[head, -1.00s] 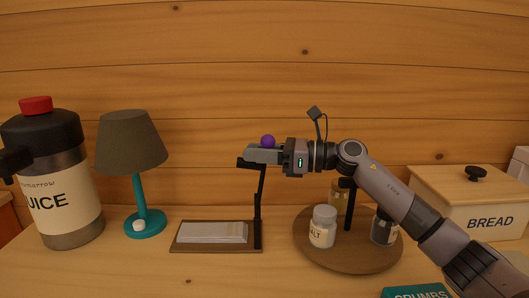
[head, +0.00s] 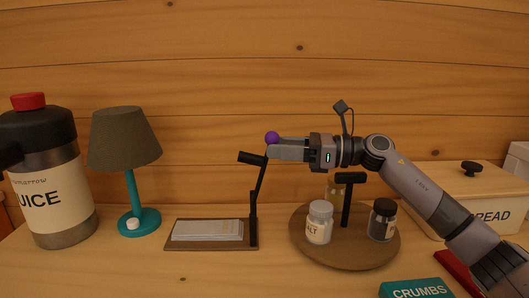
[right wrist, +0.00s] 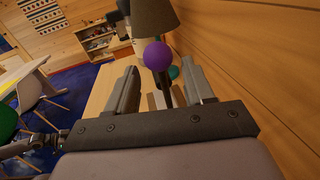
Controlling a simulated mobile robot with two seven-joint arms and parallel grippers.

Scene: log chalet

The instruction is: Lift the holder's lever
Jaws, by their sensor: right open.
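The holder is a low brown board (head: 185,245) with a white stack (head: 207,230) lying on it. At its right side stands a black post with a black lever (head: 262,178) that slants up and slightly right, topped by a purple ball knob (head: 272,137). A short black bar (head: 251,158) sticks out left near the lever's top, well above the stack. My right gripper (head: 280,150) is open and comes in level from the right, its fingertips at the knob. In the right wrist view the knob (right wrist: 157,55) sits between and just beyond the spread fingertips. My left gripper is out of view.
A round wooden turntable (head: 350,258) carries a salt jar (head: 319,222), a dark-lidded jar (head: 383,220) and a black T-shaped handle (head: 347,195) below my right arm. A lamp (head: 125,138) and juice jug (head: 45,195) stand left. A bread box (head: 440,190) stands right.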

